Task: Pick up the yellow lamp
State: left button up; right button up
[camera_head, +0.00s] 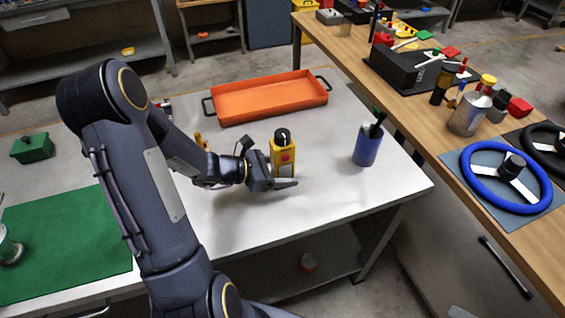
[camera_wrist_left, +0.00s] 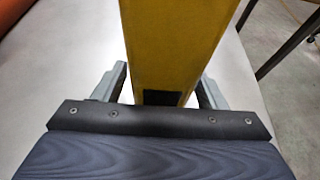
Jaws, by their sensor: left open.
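The yellow lamp (camera_head: 284,158) stands upright on the white table, with a black top and a red spot on its front. My left gripper (camera_head: 280,184) is at the lamp's lower part in the head view. In the left wrist view the lamp's yellow body (camera_wrist_left: 172,45) rises between the two fingers of my left gripper (camera_wrist_left: 162,88). The fingers are open, one on each side of the body, with gaps visible at both sides. My right gripper is in neither view.
An orange tray (camera_head: 268,99) lies behind the lamp. A blue cup (camera_head: 367,146) with dark items stands to the right. A green mat (camera_head: 62,245) covers the table's left. A wooden bench (camera_head: 420,105) holds a blue steering wheel (camera_head: 506,178). Bare white tabletop (camera_head: 325,190) lies right of the gripper.

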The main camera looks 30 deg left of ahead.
pick_arm(q)
jog(key=c, duration=1.3)
jog(key=shift+r, duration=0.1)
